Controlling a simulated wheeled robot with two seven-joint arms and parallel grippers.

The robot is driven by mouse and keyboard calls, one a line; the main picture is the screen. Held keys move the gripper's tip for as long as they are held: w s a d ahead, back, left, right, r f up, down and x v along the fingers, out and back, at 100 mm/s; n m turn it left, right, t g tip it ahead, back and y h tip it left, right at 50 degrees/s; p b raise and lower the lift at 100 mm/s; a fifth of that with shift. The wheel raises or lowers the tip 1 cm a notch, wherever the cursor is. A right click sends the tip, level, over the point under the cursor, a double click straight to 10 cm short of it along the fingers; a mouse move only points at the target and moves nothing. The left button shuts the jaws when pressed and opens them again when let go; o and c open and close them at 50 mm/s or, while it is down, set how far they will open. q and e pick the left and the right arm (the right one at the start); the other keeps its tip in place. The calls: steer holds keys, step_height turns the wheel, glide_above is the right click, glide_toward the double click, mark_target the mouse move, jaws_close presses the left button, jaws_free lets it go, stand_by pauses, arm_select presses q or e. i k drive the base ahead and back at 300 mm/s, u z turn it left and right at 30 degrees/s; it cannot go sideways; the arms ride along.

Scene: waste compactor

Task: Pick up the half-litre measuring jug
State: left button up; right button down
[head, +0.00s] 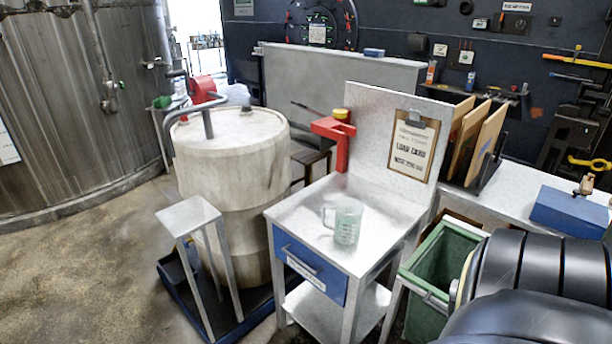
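The measuring jug (347,222) is a clear, greenish see-through vessel with markings on its side. It stands upright on the bare metal top of a small work table (308,208), near the right side of that top. Its handle points to the left. Nothing is touching the jug apart from the table. A dark, rounded arm of mine fills the lower right corner of the head view, but its gripper is out of frame. My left gripper is not in view either.
A green bin (440,262) stands right of the table. A large pale drum (232,160) and a small metal stand (190,216) are to its left. A clipboard (411,146) hangs on the table's back panel beside a red bracket (334,140). Open floor lies at left.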

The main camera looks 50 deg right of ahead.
mark_target(349, 214)
steer(key=i, duration=1.8)
steer(key=z, duration=3.7)
